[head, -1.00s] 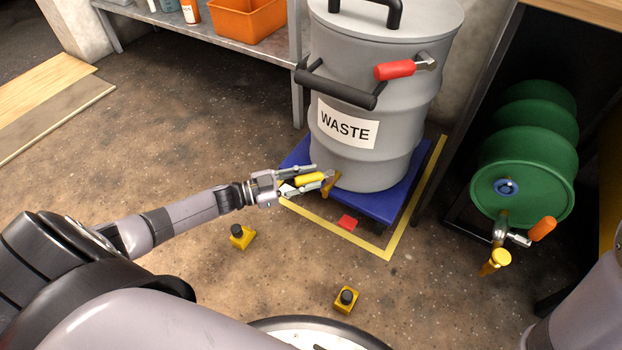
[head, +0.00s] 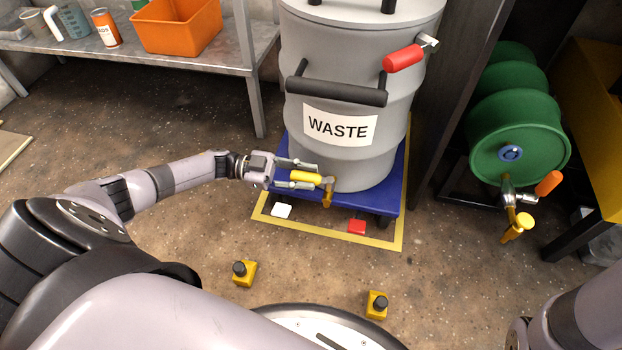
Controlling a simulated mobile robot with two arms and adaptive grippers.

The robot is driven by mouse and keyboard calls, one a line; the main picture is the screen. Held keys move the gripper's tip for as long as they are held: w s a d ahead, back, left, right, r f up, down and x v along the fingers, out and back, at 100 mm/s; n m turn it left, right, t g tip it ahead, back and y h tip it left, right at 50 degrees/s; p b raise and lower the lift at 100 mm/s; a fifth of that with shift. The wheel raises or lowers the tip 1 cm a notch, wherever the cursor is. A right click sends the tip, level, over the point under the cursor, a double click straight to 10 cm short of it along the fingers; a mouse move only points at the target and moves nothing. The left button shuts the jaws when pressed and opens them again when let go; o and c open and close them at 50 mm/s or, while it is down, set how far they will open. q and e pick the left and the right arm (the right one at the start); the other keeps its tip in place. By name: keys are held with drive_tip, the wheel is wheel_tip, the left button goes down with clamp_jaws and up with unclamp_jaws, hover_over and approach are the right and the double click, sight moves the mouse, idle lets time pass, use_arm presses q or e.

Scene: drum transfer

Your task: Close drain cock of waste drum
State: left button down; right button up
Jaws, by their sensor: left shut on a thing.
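The grey waste drum (head: 352,140) with its "WASTE" label stands on a blue wheeled dolly (head: 393,195). Its drain cock (head: 327,196) is at the drum's lower front left, with a brass spout pointing down and a yellow handle (head: 304,177) pointing left. My left gripper (head: 303,176) reaches in from the left and is shut on the yellow handle, one finger above it and one below. The handle lies roughly level. The inner part of the cock is small and hard to make out. My right gripper is out of view; only part of my right arm shows at the lower right.
A red lever (head: 404,58) and a black bar handle (head: 335,92) are on the drum. A green drum (head: 520,150) with an orange-handled tap lies at right. Yellow floor tape (head: 330,238) surrounds the dolly. Two yellow blocks (head: 244,273) (head: 377,305) sit on the floor. A shelf with an orange bin (head: 177,25) is behind.

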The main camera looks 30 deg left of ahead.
use_arm(q)
drive_tip(key=shift+w+a+m+g+b, duration=0.15)
drive_tip(key=shift+w+m+g+b, duration=0.15)
drive_tip(key=shift+m+g, duration=0.15)
drive_tip(key=c, duration=1.3)
unclamp_jaws()
drive_tip(key=shift+c, duration=0.2)
drive_tip(key=shift+s, duration=0.1)
drive_tip(key=v, duration=1.1)
drive_tip(key=shift+a, duration=0.45)
drive_tip(key=shift+f, duration=0.15)
